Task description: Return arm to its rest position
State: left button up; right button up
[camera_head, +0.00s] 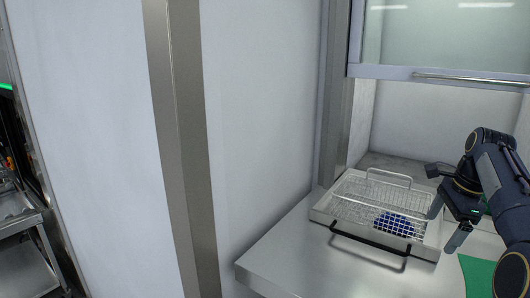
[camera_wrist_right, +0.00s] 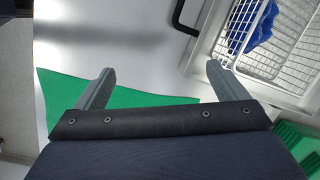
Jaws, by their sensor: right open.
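My right gripper (camera_head: 447,222) reaches in from the right in the head view, beside the right end of a wire basket (camera_head: 352,211) in a metal tray. In the right wrist view its two fingers (camera_wrist_right: 160,92) stand wide apart with nothing between them. The gripper is above the metal counter (camera_head: 290,250) and a green mat (camera_wrist_right: 130,100). My left arm and gripper do not show in either view.
A blue item (camera_head: 398,224) lies in the basket. The tray has a black front handle (camera_head: 370,243). A raised glass hatch (camera_head: 440,40) hangs above the counter. A steel post (camera_head: 180,150) and white wall panels stand left. The counter's front left is clear.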

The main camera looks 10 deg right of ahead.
jog(key=s+a+f+n+t+b, duration=0.1)
jog(key=s+a+f+n, duration=0.4)
jog(key=s+a, duration=0.3)
jog(key=s+a+f+n+t+y+b, duration=0.1)
jog(key=s+a+f+n, duration=0.5)
jog(key=s+a+n, duration=0.2)
jog(key=s+a+f+n+t+y+b, duration=0.1)
jog(key=s+a+f+n+t, duration=0.1)
jog(key=s+a+f+n, duration=0.4)
jog(key=s+a, duration=0.3)
jog(key=a, duration=0.1)
jog(key=shift+s+n, duration=0.3)
